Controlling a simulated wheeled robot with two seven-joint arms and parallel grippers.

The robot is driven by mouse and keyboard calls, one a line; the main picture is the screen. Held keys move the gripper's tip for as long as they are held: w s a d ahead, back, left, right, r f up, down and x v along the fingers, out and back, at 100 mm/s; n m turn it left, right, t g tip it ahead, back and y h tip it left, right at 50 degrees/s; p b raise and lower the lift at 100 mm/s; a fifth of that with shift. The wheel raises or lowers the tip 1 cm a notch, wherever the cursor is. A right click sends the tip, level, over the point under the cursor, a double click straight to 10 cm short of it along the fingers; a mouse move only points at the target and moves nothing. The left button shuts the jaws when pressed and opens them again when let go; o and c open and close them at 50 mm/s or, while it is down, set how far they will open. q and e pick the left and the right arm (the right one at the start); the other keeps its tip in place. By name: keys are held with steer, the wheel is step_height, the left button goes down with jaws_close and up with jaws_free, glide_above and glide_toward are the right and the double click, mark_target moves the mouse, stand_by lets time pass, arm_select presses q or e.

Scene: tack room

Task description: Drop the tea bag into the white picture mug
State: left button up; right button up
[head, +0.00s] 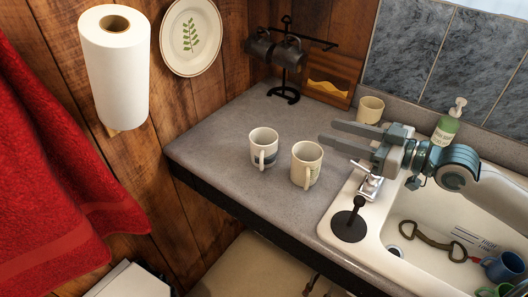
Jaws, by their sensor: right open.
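A white mug (263,147) with a grey picture band stands upright on the grey counter. A cream mug (306,166) with a faint print stands just right of it, handle toward the front. My right gripper (327,132) comes in from the right, its two fingers apart and pointing left, with nothing visible between them. In the picture it is above and right of the cream mug, apart from both mugs. I cannot make out a tea bag. My left gripper is not in view.
A cream cup (370,108) and a green soap bottle (446,127) stand at the back. A black mug stand (287,70) is at the far corner. The sink (420,225) on the right holds mugs. A black plunger-like thing (349,226) stands on its rim. Counter left of the mugs is clear.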

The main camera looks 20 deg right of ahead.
steer(key=shift+s+d, duration=0.15)
steer(key=shift+s, duration=0.2)
steer(key=shift+r, duration=0.1)
stand_by(0.7)
